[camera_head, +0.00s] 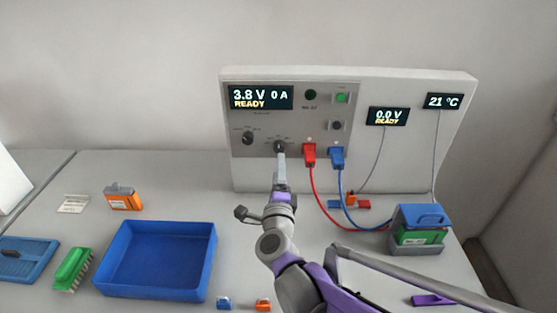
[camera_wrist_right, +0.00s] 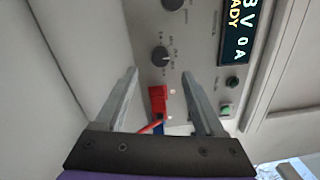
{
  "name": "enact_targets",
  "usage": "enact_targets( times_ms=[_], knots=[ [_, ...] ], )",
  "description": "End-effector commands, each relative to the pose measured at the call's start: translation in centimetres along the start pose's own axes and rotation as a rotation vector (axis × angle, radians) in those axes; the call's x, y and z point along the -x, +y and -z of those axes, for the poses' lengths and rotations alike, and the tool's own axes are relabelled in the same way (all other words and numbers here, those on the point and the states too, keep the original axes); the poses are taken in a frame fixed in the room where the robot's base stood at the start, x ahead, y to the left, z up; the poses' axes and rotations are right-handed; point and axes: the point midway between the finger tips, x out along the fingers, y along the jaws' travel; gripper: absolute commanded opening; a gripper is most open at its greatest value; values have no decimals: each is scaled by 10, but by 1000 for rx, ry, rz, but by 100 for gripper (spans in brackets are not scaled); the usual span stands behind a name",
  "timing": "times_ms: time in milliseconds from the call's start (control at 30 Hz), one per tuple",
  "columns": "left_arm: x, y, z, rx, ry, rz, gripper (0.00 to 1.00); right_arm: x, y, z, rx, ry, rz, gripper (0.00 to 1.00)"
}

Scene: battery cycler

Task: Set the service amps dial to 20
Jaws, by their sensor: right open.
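The amps dial, a black knob (camera_head: 279,146), sits on the grey panel of the cycler, right of another black knob (camera_head: 248,138). In the right wrist view the amps dial (camera_wrist_right: 160,57) lies between and just beyond the fingertips. My right gripper (camera_head: 280,150) is open in front of this dial; in the right wrist view its two fingers (camera_wrist_right: 161,73) stand apart. I cannot tell whether they touch the knob. The main display (camera_head: 261,97) reads 3.8 V, 0 A, READY. My left gripper is not in view.
A red plug (camera_head: 309,154) and a blue plug (camera_head: 337,157) sit close right of the dial, with cables running to a green battery (camera_head: 420,236) in a holder.

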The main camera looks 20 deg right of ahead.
Motion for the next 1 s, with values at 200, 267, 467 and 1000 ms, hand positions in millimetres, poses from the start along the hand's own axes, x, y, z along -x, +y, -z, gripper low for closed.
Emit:
enact_targets(
  times_ms=[200,267,467,1000],
  knots=[
    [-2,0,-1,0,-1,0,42,28,0,-1,0,-2,-1,71],
    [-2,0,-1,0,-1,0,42,31,0,-1,0,-2,-1,71],
    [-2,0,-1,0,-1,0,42,32,0,0,0,0,-1,71],
    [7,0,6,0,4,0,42,57,-8,-24,323,-247,-59,71]
  ],
)
